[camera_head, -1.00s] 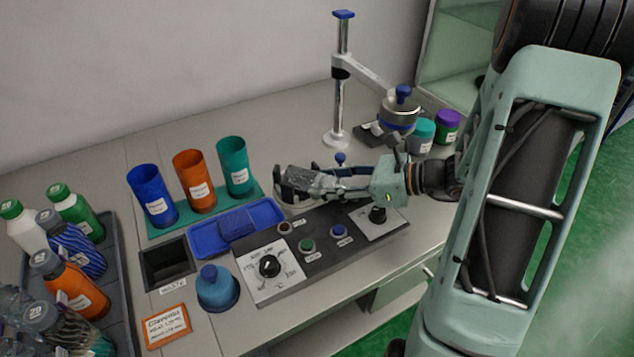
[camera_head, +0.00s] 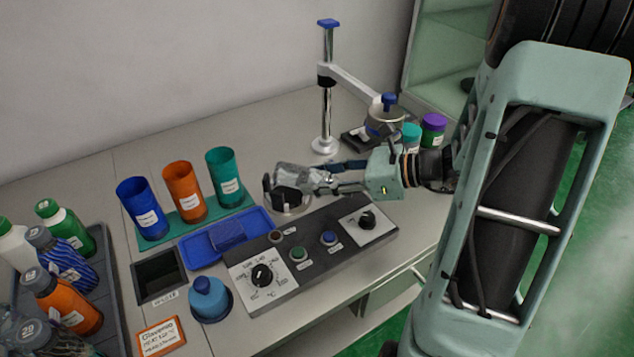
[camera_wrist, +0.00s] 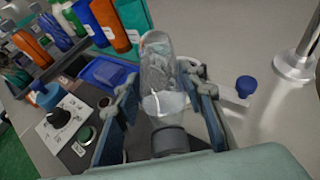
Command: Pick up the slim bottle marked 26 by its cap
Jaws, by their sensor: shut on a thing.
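My gripper (camera_head: 285,192) is shut on a clear bottle (camera_head: 300,177) and holds it above the bench, behind the control panel. In the wrist view, the see-through bottle (camera_wrist: 158,70) lies between my two fingers, its body pointing away from the wrist. A grey cap-like end (camera_wrist: 170,140) shows near the palm. No number can be read on the held bottle. The tray (camera_head: 112,290) at the left holds several bottles, among them a clear one with a grey marked cap (camera_head: 27,330); its number is not certain.
Blue (camera_head: 142,208), orange (camera_head: 184,192) and teal (camera_head: 225,177) cups stand behind a blue tray (camera_head: 190,243). The control panel (camera_head: 315,250) lies in front of my gripper. A metal post (camera_head: 326,95) with an arm stands behind it, near teal and purple-lidded jars (camera_head: 433,130).

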